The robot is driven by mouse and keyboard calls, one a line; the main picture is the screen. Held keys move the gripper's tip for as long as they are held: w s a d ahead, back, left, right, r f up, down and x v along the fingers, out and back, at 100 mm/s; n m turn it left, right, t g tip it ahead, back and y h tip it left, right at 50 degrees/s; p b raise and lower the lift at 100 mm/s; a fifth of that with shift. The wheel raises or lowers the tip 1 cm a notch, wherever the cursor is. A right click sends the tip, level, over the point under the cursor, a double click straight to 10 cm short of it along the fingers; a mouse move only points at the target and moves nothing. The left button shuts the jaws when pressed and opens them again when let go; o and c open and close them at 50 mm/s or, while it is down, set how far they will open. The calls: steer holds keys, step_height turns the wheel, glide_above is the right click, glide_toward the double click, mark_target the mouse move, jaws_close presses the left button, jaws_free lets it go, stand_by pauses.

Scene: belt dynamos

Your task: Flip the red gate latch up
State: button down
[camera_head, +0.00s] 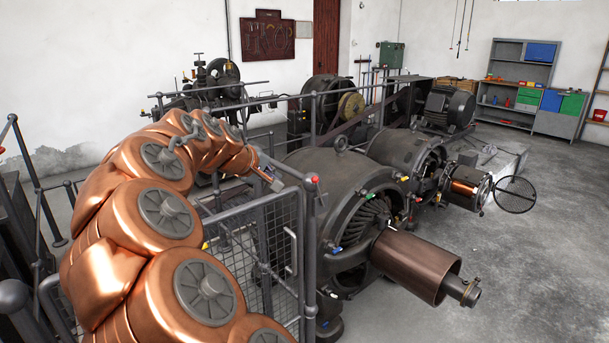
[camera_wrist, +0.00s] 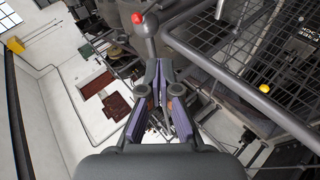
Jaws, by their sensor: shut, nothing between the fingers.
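The red-tipped gate latch (camera_head: 315,179) shows at the top of the grey gate post (camera_head: 310,235). In the wrist view its red tip (camera_wrist: 137,18) sits beside the rounded grey post top, just beyond my fingertips. The mesh gate (camera_head: 296,292) stands left of the post in the head view. My gripper (camera_head: 274,184) is a little to the left of the latch, above the gate's top bar. In the wrist view my gripper (camera_wrist: 157,66) is shut and empty, pointing toward the grey post. I cannot tell whether the fingertips touch it.
A large dynamo (camera_head: 325,185) with a brown pulley (camera_head: 417,264) stands close behind and right of the gate. Grey railings (camera_head: 40,205) run at the left. Open concrete floor (camera_head: 540,240) lies at the right. A yellow knob (camera_wrist: 264,88) shows near the mesh.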

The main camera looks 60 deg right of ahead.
steer(key=d+f+p, duration=0.2)
steer(key=d+f, duration=0.1)
steer(key=d, duration=0.5)
steer(key=w+d+f+n+h+p, duration=0.1)
steer(key=d+f+p, duration=0.2)
steer(key=d, duration=0.5)
steer(key=shift+f, duration=0.2)
